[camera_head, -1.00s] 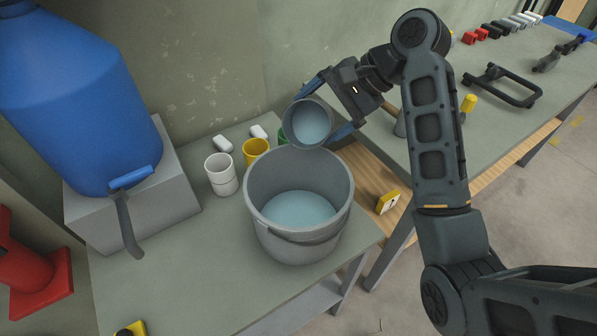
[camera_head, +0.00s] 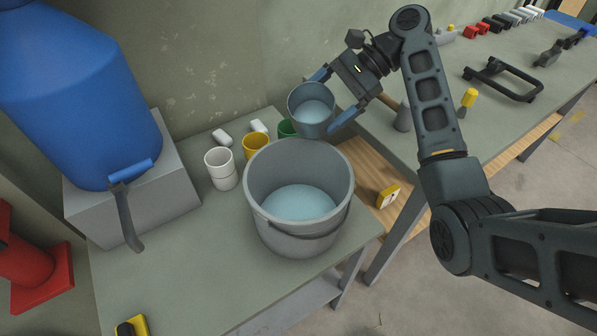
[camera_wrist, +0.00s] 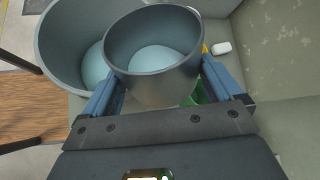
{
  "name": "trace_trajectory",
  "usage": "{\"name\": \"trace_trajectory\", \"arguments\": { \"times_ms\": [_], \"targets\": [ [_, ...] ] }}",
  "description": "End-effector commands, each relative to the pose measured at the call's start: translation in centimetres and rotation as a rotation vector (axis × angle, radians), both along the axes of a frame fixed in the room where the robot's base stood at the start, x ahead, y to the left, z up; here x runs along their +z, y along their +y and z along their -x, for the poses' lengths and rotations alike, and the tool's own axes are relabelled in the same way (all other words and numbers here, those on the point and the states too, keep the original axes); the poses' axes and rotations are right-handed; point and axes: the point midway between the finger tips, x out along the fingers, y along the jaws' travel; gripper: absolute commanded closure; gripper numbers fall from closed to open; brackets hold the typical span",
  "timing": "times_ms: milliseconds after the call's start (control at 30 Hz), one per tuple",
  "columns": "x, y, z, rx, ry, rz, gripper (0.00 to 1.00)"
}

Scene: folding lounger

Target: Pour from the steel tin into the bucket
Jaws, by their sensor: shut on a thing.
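The steel tin (camera_head: 311,110) is a grey open cup with pale blue liquid inside. My gripper (camera_head: 334,103) is shut on it, with a blue finger on either side, and holds it above and behind the bucket's far right rim. The tin looks slightly tilted toward the bucket, and no stream shows. In the wrist view the tin (camera_wrist: 153,85) sits between the fingers, with liquid in its bottom. The grey bucket (camera_head: 298,231) stands upright on the bench with pale blue liquid in it. It also shows behind the tin in the wrist view (camera_wrist: 62,50).
White (camera_head: 221,168), yellow (camera_head: 256,146) and green (camera_head: 287,128) cups stand left of and behind the bucket. A blue barrel (camera_head: 80,100) with a tap sits on a grey block at left. A second bench (camera_head: 440,120) is at right. A wall stands close behind.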

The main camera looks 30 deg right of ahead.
Motion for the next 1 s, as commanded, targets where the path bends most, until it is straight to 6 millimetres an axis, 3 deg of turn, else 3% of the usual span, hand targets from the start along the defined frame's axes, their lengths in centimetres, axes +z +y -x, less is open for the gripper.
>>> {"name": "trace_trajectory", "arguments": {
  "times_ms": [133, 600, 1000],
  "targets": [
    [0.3, -0.9, -0.7, -0.003, 0.070, -0.072, 0.46],
    [-1.6, -2.1, -1.9, -0.001, 0.245, -0.260, 0.46],
    [-2.2, -2.5, -2.2, 0.000, 0.303, -0.321, 0.46]
  ]
}}
